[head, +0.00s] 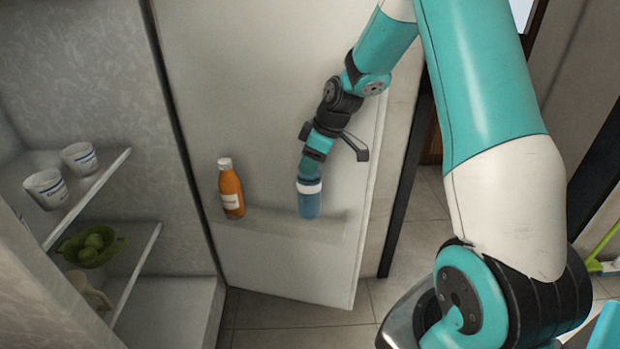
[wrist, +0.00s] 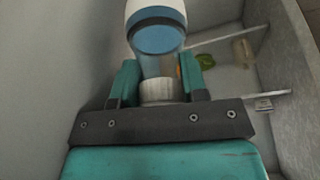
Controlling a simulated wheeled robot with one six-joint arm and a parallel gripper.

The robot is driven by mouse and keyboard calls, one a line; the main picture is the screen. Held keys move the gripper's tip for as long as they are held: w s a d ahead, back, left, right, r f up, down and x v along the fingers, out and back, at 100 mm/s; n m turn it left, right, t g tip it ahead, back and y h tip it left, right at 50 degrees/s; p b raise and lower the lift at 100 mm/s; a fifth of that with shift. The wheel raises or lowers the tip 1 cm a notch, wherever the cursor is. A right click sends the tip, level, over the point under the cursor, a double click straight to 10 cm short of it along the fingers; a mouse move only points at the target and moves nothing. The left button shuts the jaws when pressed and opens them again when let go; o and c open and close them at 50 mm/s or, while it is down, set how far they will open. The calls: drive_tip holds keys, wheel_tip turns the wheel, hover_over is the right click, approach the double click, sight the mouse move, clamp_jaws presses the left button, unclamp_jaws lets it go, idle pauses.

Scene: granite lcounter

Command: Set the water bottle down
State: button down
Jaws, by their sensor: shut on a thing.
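The water bottle (head: 309,201), blue with a white band, is upright at the door shelf (head: 265,224) of an open fridge. My gripper (head: 311,166) comes down from above and is shut on the bottle's upper end. In the wrist view the bottle (wrist: 157,35) stands out between the two teal fingers of my gripper (wrist: 158,82), which close on its pale ribbed cap end. I cannot tell whether its base touches the shelf.
An orange bottle (head: 231,188) stands on the same door shelf, left of the water bottle with a gap between. Inside the fridge at left are two white cups (head: 63,175) and a green bowl (head: 90,247) on shelves. The door shelf's right end is bare.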

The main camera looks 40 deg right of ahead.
sight(310, 178)
drive_tip(key=shift+f, duration=2.4)
drive_tip(key=shift+w+d+f, duration=0.15)
drive_tip(key=shift+f, duration=0.15)
drive_tip(key=shift+f+b, duration=0.15)
drive_tip(key=shift+b, duration=0.15)
drive_tip(key=c, duration=0.6)
unclamp_jaws()
drive_tip(key=shift+c, duration=0.2)
